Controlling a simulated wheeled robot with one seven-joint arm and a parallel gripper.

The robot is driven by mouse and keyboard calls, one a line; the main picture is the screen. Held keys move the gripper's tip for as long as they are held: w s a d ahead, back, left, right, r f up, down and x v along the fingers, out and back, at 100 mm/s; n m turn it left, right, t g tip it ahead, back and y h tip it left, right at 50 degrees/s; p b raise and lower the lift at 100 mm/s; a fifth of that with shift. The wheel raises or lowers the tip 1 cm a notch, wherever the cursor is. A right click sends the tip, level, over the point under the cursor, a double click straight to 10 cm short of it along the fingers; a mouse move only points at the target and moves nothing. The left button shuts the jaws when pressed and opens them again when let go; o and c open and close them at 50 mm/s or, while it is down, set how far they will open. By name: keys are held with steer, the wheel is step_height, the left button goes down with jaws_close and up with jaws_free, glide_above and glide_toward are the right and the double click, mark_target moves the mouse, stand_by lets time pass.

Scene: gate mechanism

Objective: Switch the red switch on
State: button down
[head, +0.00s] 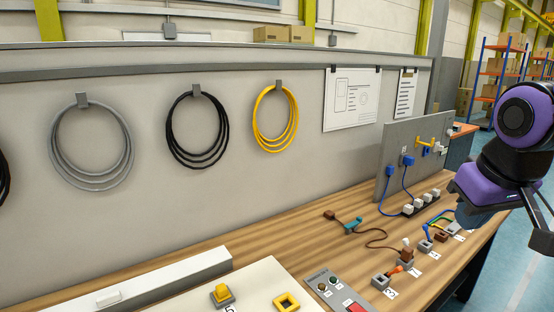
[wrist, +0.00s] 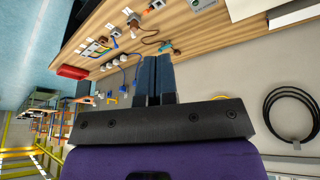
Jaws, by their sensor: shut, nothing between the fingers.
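A red part, seemingly the red switch (head: 356,307), sits on a grey control plate (head: 340,290) at the bottom edge of the head view. It is cut off by the frame, so I cannot tell its position. Small round buttons lie beside it on the plate. My gripper shows in the wrist view (wrist: 156,78) with its two dark fingers together and nothing between them. In the head view my purple wrist is at the right, above the bench's right end, well apart from the control plate. I cannot clearly make out the red switch in the wrist view.
The wooden bench (head: 285,240) carries numbered sockets with plugs, a brown cable (head: 376,236) and a white board with yellow parts (head: 286,302). An upright grey panel (head: 395,150) with blue cables stands near my arm. Cable coils (head: 275,118) hang on the wall behind.

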steer(key=s+r+m+t, duration=0.1)
steer(key=s+r, duration=0.2)
steer(key=s, duration=0.4)
steer(key=shift+s+d+r, duration=0.2)
steer(key=shift+s+d, duration=0.05)
steer(key=shift+d, duration=0.05)
steer(key=shift+w, duration=0.15)
steer(key=n+g, duration=0.6)
steer(key=n, duration=1.8)
glide_above(359, 310)
step_height(359, 310, down, 27)
steer(key=shift+w+a+f+n+g+h, duration=0.1)
steer(key=shift+f+n+g+h, duration=0.05)
steer(key=shift+f, duration=0.3)
steer(key=shift+w+f+n+g+h, duration=0.1)
steer(key=shift+f+n+g+h, duration=0.05)
steer(key=shift+f, duration=0.25)
steer(key=f, duration=0.4)
steer(key=s+f, duration=0.1)
steer(key=f, duration=0.4)
steer(key=d+f, duration=0.1)
steer(key=f, duration=0.3)
steer(key=shift+s+f, duration=0.3)
steer(key=shift+f, duration=0.1)
